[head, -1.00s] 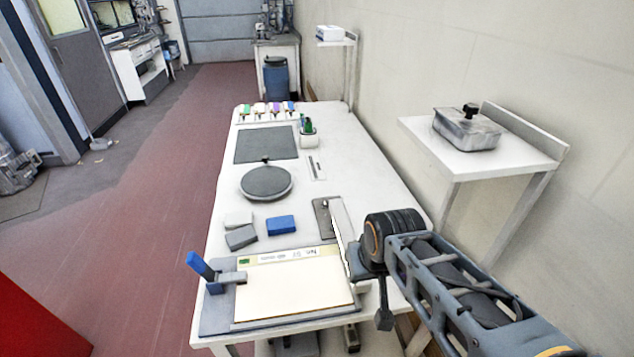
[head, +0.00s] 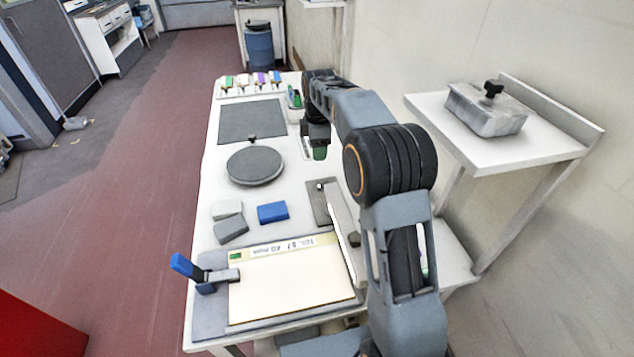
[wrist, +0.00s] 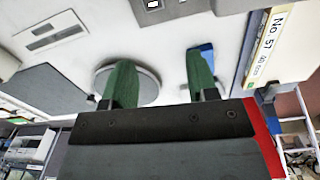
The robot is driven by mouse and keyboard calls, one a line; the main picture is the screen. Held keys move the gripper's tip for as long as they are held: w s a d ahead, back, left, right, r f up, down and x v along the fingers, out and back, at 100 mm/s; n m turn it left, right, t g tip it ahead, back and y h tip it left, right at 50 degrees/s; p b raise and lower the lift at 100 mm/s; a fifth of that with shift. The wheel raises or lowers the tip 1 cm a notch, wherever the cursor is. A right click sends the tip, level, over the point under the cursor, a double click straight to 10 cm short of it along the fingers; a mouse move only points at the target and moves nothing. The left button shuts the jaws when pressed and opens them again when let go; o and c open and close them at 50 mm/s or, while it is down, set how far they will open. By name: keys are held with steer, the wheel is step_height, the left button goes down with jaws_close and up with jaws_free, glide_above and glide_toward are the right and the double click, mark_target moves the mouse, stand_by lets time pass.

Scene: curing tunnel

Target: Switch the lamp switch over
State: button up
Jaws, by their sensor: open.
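A grey metal plate (head: 322,203) with a small dark part near its far end lies at the right of the white bench; it may bear the lamp switch, but I cannot tell for sure. In the wrist view the plate (wrist: 178,11) shows at the top edge, partly cut off, with a small black-and-white piece (wrist: 153,4). A white slotted plate (wrist: 52,31) lies left of it there. My gripper (wrist: 162,80) has two green fingers spread apart with nothing between them. In the head view my gripper (head: 319,152) hangs above the bench, beyond the grey plate.
A round grey disc (head: 254,167) with a knob, a blue block (head: 273,212), two grey blocks and a dark mat (head: 252,121) lie on the bench. A framed board (head: 290,283) with a blue-handled clamp (head: 190,268) is at the near end. A side shelf (head: 490,150) holds a metal box.

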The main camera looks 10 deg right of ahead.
mark_target(317, 186)
steer(key=shift+n, duration=0.5)
steer(key=f, duration=0.5)
steer(key=w+f, duration=0.1)
steer(key=f, duration=0.8)
steer(key=shift+w+f, duration=0.15)
steer(key=shift+f, duration=0.25)
steer(key=c, duration=0.9)
steer(key=shift+d+r+y+b, duration=0.1)
steer(key=shift+d+y+b, duration=0.1)
steer(key=shift+y, duration=0.4)
steer(key=shift+d+y+b, duration=0.1)
steer(key=shift+y+b, duration=0.1)
steer(key=shift+y, duration=0.4)
steer(key=shift+r+y, duration=0.2)
steer(key=shift+y, duration=0.1)
steer(key=o, duration=0.9)
